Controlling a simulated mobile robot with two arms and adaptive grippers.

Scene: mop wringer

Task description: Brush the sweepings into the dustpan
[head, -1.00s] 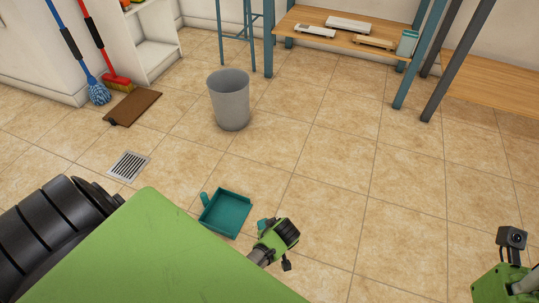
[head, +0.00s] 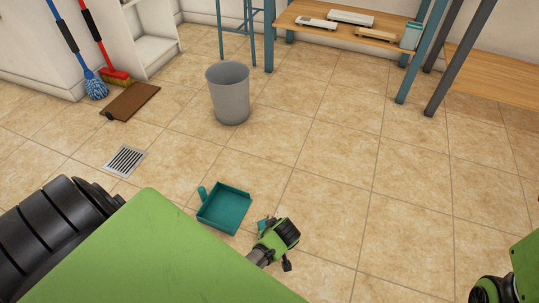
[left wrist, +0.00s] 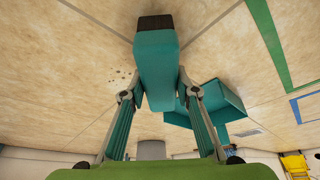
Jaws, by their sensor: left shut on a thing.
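The teal dustpan (head: 227,211) lies on the tiled floor, its handle pointing to the upper left in the head view. It also shows in the left wrist view (left wrist: 222,102), right of the brush. My left gripper (left wrist: 160,90) is shut on a teal hand brush (left wrist: 156,58) with dark bristles at its far end. In the head view the brush is mostly hidden by my left wrist, just right of the dustpan. The sweepings (left wrist: 122,73), small dark specks, lie on the floor left of the brush in the left wrist view. My right gripper is outside the views.
A grey bin (head: 230,93) stands behind the dustpan. A floor drain (head: 125,160) lies to the left, with a brown mat (head: 131,101), a blue mop (head: 95,87) and a red broom (head: 115,77) farther back. A shelf (head: 310,32) stands at the back. Floor to the right is clear.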

